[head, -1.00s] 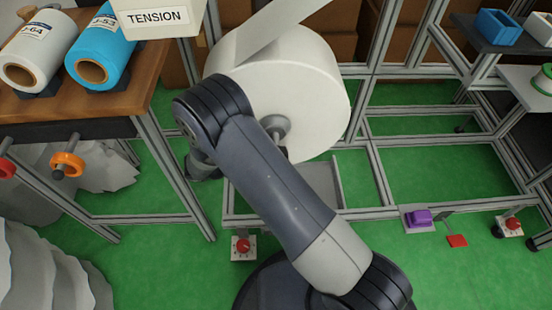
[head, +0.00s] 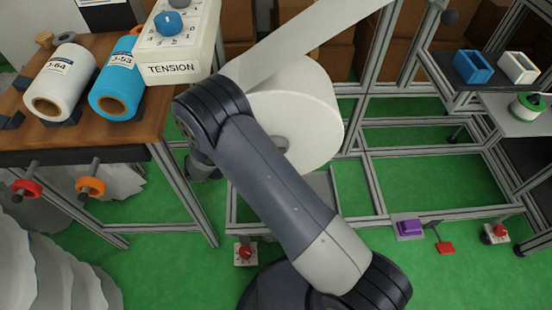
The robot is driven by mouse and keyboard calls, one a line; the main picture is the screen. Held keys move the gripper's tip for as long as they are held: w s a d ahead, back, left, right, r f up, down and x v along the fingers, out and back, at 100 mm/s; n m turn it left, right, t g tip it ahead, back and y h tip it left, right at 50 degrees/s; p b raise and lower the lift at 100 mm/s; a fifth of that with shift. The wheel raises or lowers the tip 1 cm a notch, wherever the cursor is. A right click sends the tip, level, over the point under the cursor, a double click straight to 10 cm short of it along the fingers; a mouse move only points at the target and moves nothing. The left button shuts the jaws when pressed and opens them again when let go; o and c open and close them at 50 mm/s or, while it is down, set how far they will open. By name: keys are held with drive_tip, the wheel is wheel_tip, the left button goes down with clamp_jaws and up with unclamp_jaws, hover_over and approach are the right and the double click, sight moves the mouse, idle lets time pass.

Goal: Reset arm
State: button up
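My arm's links cross the middle of the head view, bent at an elbow in front of a large white roll (head: 305,115). My gripper is not visible; the end of the arm is hidden behind the upper link and elbow. I cannot tell whether it holds anything.
A blue bin (head: 473,67) and a white bin (head: 518,67) sit on the right shelf. Green floor is open between the frame rails.

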drive_tip(key=shift+r+p, duration=0.45)
drive_tip(key=shift+r, duration=0.4)
drive_tip(key=shift+f, duration=0.15)
wheel_tip(320, 180, down, 10)
drive_tip(key=b, duration=1)
drive_tip(key=shift+w, duration=0.1)
